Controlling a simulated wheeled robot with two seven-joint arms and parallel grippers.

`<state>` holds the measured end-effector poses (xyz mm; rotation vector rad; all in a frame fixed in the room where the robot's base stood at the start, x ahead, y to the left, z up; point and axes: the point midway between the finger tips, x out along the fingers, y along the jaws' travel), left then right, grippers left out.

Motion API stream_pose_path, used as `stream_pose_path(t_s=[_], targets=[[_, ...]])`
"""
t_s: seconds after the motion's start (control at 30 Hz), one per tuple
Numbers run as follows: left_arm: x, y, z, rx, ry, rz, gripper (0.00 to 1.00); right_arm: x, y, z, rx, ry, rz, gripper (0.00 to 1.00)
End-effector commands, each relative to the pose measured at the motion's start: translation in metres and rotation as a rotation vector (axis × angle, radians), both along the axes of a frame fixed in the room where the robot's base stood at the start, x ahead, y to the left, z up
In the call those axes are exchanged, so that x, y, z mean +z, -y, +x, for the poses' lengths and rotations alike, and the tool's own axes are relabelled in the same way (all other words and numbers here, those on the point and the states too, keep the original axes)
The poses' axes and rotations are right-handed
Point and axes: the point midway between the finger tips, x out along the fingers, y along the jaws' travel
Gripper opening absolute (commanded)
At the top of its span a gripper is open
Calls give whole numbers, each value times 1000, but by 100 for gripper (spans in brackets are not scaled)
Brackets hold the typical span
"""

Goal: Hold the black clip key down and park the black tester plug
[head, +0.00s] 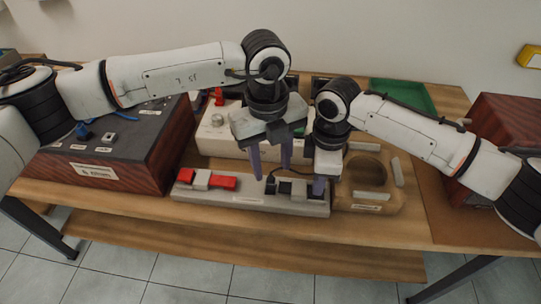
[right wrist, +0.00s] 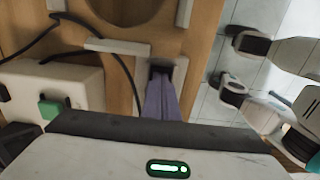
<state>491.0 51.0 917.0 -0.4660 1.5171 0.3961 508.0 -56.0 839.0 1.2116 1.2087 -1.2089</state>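A grey terminal block (head: 250,199) lies along the table front, with red keys at its left and black parts at its right. My right gripper (head: 319,188) points down at the block's right end; its fingers look together on the black clip key (right wrist: 161,70), largely covered by them. A small upright black piece (head: 270,184), seemingly the black tester plug, stands at the block's left black position, with a thin black cable near it. My left gripper (head: 271,168) is open just above it, fingers apart, nothing between them.
A wooden holder (head: 390,205) with a round recess stands right of the block. A cream box (head: 215,140) stands behind. A dark-topped wooden box (head: 150,150) is at left, a green tray (head: 405,95) at back right. Black cable (right wrist: 127,75) crosses the wood beside my right fingers.

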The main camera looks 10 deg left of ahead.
Motion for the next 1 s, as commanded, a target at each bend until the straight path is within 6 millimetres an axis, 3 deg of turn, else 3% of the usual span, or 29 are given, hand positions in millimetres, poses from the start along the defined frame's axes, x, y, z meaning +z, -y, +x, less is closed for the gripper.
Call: stream_pose_path(t_s=[0.2,0.47,0.67,1.0], targets=[[21,-9,-17,-385,134,-53,40,-2,1,-1,0,-2,-2,0],[40,-26,-16,-587,262,-34,40,-2,1,-1,0,-3,-2,0],[20,-23,-11,-596,266,-32,40,-2,1,-1,0,-3,-2,0],[-42,-13,4,-594,266,-33,40,-2,1,-1,0,-4,-3,0]])
